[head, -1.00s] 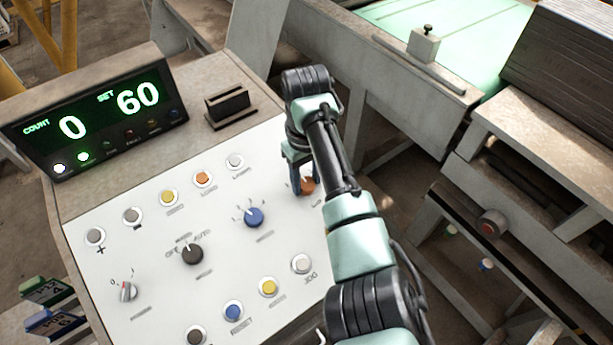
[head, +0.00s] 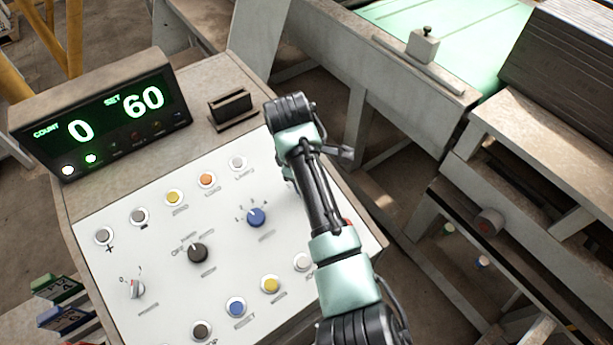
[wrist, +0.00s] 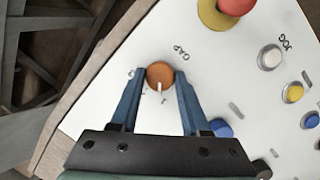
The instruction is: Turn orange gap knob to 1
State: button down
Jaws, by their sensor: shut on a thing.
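The orange gap knob (wrist: 160,70) is on the white panel (wrist: 110,45), beside the label GAP in the wrist view. Its white pointer line points down in that picture, toward my gripper's body. My gripper (wrist: 160,77) has one blue finger on each side of the knob and is shut on it. Small scale marks near the knob are too blurred to read for certain. In the head view, my arm hides the knob and most of the fingers.
A blue selector knob (head: 256,217) and a black knob (head: 198,252) stand on the panel left of my arm. A red button (wrist: 236,4) on a yellow base is near the gap knob. A display (head: 105,112) reads count 0, set 60.

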jog(key=shift+a+n, duration=0.1)
jog(key=shift+n, duration=0.7)
jog(key=shift+t, duration=0.3)
jog(key=shift+c, duration=2)
grip_release()
jog(key=shift+r, duration=0.1)
jog(key=p+v, duration=0.1)
jog(key=v, duration=1.2)
jog(key=shift+a, duration=0.1)
